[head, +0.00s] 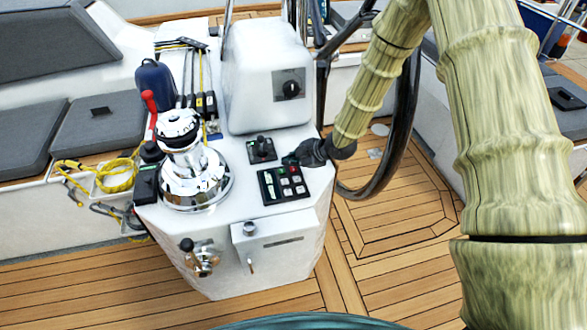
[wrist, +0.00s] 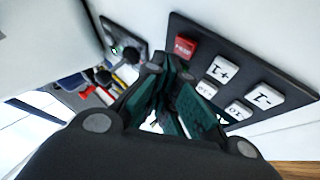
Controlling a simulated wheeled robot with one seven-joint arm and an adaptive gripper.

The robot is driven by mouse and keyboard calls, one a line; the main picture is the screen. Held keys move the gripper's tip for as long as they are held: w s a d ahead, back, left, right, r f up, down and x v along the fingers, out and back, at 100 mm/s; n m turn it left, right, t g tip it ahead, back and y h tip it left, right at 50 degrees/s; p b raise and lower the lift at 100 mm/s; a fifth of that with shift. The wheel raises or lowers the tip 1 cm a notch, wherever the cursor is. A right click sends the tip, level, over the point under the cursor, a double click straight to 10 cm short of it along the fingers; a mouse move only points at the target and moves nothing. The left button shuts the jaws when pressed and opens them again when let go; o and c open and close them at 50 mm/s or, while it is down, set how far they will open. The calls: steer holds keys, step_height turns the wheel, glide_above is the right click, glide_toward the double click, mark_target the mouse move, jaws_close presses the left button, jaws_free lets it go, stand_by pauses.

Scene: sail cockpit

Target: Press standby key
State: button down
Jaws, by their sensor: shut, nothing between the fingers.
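The autopilot keypad (head: 283,185) is a black panel with several keys on the white console top. In the wrist view the keypad (wrist: 245,70) slants across the right side. Its red key (wrist: 185,46) shows clear of the fingers, but its label is too blurred to read surely. White keys (wrist: 222,68) follow along the panel, and some are partly behind the fingers. A green key (head: 281,171) shows in the head view; it is hidden in the wrist view. My gripper (head: 290,159) is shut and empty, with its tips close by the keypad's far edge; contact cannot be told.
A joystick panel (head: 261,150) sits just behind the keypad. A chrome winch (head: 188,165) stands to the left, and a white pod (head: 265,75) rises behind. The black steering wheel (head: 400,130) is at the right. Open teak deck (head: 380,225) lies right of the console.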

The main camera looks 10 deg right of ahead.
mark_target(292, 170)
steer(key=shift+f, duration=0.4)
steer(key=shift+f+b, duration=0.45)
stand_by(1.0)
steer(key=shift+r, duration=0.15)
steer(key=shift+r+p, duration=0.6)
steer(key=shift+r, duration=0.15)
steer(key=shift+r+p, duration=1.75)
steer(key=shift+r, duration=0.8)
steer(key=shift+f, duration=0.1)
